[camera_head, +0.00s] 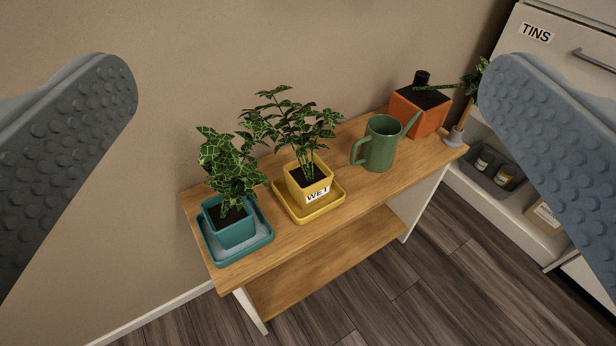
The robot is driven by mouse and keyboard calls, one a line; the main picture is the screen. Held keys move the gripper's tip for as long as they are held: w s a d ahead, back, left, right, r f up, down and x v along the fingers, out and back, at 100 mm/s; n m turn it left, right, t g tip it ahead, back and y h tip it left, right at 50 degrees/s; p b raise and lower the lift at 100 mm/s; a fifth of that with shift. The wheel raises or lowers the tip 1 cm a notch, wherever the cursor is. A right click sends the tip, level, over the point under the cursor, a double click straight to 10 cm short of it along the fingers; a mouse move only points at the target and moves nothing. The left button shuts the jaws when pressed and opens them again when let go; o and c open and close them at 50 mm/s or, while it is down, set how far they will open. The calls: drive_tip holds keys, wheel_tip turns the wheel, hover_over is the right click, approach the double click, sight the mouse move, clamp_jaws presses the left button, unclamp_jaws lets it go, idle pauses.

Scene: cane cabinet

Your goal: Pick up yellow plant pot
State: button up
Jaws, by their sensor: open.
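The yellow plant pot (309,184) stands upright in a yellow saucer (328,205) on a wooden shelf table. It holds a leafy green plant (300,125) and bears a white label reading "WET". My gripper (312,90) is open and empty, with one grey studded finger at the left edge and the other at the right. The pot shows between the fingers, farther off and below, and neither finger touches it.
A teal pot (232,228) with a plant stands left of the yellow pot. The wall (200,70) is behind; a white cabinet (575,45) labelled "TINS" is at right.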

drive_tip(key=shift+w, duration=0.1)
idle(0.3)
drive_tip(key=m+g+y, duration=0.2)
drive_tip(key=m+g, duration=1.2)
drive_tip(key=m, duration=1.6)
hover_over(311, 170)
drive_tip(key=s+d, duration=0.3)
drive_tip(key=s, duration=0.3)
wheel_tip(311, 170, down, 26)
drive_tip(key=x, duration=1.1)
drive_tip(key=shift+w+a, duration=0.15)
drive_tip(key=shift+w, duration=0.3)
drive_tip(key=shift+w+x, duration=0.2)
drive_tip(key=shift+x, duration=1.1)
drive_tip(key=shift+w+x, duration=0.15)
drive_tip(key=shift+x, duration=1.1)
drive_tip(key=shift+a+r+t, duration=0.15)
drive_tip(key=shift+r+t, duration=0.05)
drive_tip(key=shift+t, duration=0.1)
drive_tip(key=c, duration=1.4)
